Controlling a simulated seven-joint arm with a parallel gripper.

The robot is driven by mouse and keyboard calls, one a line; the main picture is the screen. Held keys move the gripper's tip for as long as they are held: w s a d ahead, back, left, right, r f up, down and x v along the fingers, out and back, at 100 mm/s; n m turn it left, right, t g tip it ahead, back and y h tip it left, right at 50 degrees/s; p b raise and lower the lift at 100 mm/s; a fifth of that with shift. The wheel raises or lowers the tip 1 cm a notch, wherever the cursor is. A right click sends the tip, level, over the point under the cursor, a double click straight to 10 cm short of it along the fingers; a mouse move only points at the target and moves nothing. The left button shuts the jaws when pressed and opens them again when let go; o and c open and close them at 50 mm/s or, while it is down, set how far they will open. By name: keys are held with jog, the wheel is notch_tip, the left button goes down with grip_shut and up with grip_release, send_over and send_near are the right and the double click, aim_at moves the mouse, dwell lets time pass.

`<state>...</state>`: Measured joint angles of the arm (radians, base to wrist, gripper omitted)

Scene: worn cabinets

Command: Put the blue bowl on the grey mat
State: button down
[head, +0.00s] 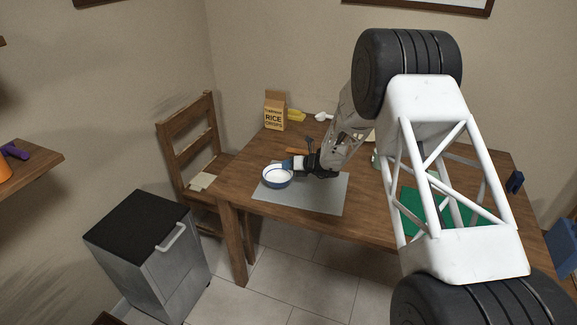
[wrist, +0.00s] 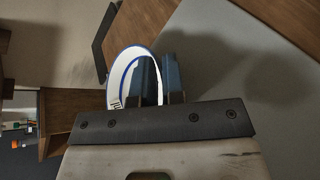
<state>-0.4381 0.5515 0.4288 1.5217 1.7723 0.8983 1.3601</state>
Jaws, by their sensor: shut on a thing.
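The blue bowl (head: 276,183), blue outside and white inside with a blue rim, is at the left end of the grey mat (head: 325,197). My gripper (head: 290,165) is shut on the bowl's rim from the right. The wrist view shows the bowl (wrist: 119,80) at the left of the blue fingers (wrist: 160,80), which hide part of it. The grey mat also shows in the wrist view (wrist: 285,95), with a dark shadow on it. I cannot tell whether the bowl touches the mat or hangs just above it.
A rice crisps box (head: 275,110), a yellow item (head: 296,115) and a white item (head: 323,117) stand at the table's back. A green mat (head: 412,213) lies on the right, partly behind my arm. A wooden chair (head: 190,140) stands left of the table.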

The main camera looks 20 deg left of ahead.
jog(key=c, duration=1.2)
grip_release()
jog(key=shift+d+r, duration=0.1)
jog(key=shift+d, duration=0.05)
jog(key=v, duration=1.1)
jog(key=shift+d+r, duration=0.15)
jog(key=shift+d, duration=0.2)
